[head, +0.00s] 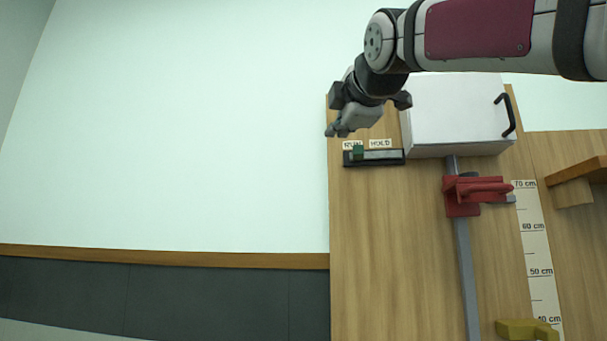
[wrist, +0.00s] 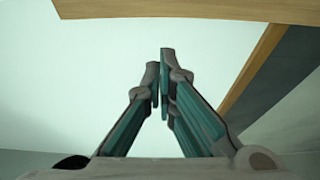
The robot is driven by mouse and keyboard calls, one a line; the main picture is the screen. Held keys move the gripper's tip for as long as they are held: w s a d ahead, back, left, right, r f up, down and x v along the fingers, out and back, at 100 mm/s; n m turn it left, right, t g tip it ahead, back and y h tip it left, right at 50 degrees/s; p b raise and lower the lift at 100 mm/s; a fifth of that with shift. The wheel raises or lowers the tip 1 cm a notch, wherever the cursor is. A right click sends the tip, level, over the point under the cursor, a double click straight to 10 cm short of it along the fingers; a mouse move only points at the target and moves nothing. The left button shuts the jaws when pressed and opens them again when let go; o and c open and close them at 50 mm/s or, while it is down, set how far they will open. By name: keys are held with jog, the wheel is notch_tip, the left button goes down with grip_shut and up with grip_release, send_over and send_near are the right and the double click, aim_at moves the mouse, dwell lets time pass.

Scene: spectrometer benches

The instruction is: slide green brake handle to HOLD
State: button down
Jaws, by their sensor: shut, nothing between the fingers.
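The green brake handle (head: 358,152) sits at the left end of a dark horizontal slot (head: 385,158) on the wooden panel. It is under the RUN label (head: 352,145), and the HOLD label (head: 380,143) is to its right. My gripper (head: 332,131) is shut and empty, up and to the left of the handle, near the panel's left edge. It looks apart from the handle, though the depth between them is hard to judge. In the wrist view the closed fingertips (wrist: 164,55) point at pale wall, and the handle is not in that view.
A white box with a black handle (head: 455,115) is right of the slot. Below it a red clamp (head: 475,192) sits on a grey vertical rail (head: 464,270) beside a centimetre scale (head: 537,250). A yellow piece (head: 525,329) is lower down. Left of the panel is bare wall.

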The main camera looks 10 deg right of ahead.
aim_at(376, 153)
jog(key=shift+w, duration=0.1)
jog(key=w+d+p, duration=0.3)
jog(key=w, duration=0.5)
jog(key=shift+w+d, duration=0.25)
jog(key=shift+d, duration=0.1)
dwell(0.4)
jog(key=s+d+b, duration=0.2)
jog(key=d+b, duration=0.1)
jog(key=d, duration=0.3)
jog(key=shift+d, duration=0.15)
